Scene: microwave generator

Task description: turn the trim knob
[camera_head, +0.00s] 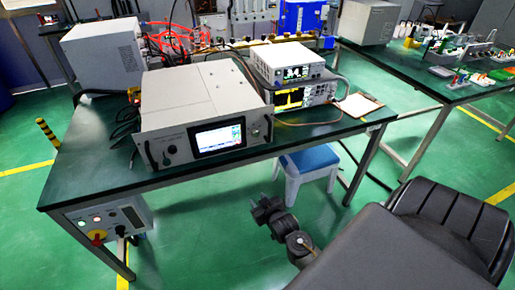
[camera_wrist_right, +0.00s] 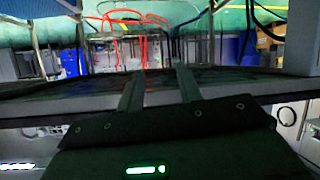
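The microwave generator (camera_head: 200,105) is a large grey box on the dark green table, with a lit screen (camera_head: 218,138) on its front. A small dark knob (camera_head: 171,149) sits left of the screen and a round control (camera_head: 255,131) sits to its right. I cannot tell which one is the trim knob. My right gripper (camera_head: 271,200) is low, in front of the table and below the generator's front, apart from both controls. In the right wrist view its two fingers (camera_wrist_right: 160,72) are spread with nothing between them. My left gripper is out of view.
The table (camera_head: 90,165) has its front edge between my right gripper and the generator. A blue-topped stool (camera_head: 308,158) stands under the table. A control box (camera_head: 108,219) hangs at the table's front left. Stacked instruments (camera_head: 287,62) and a clipboard (camera_head: 357,105) are right of the generator.

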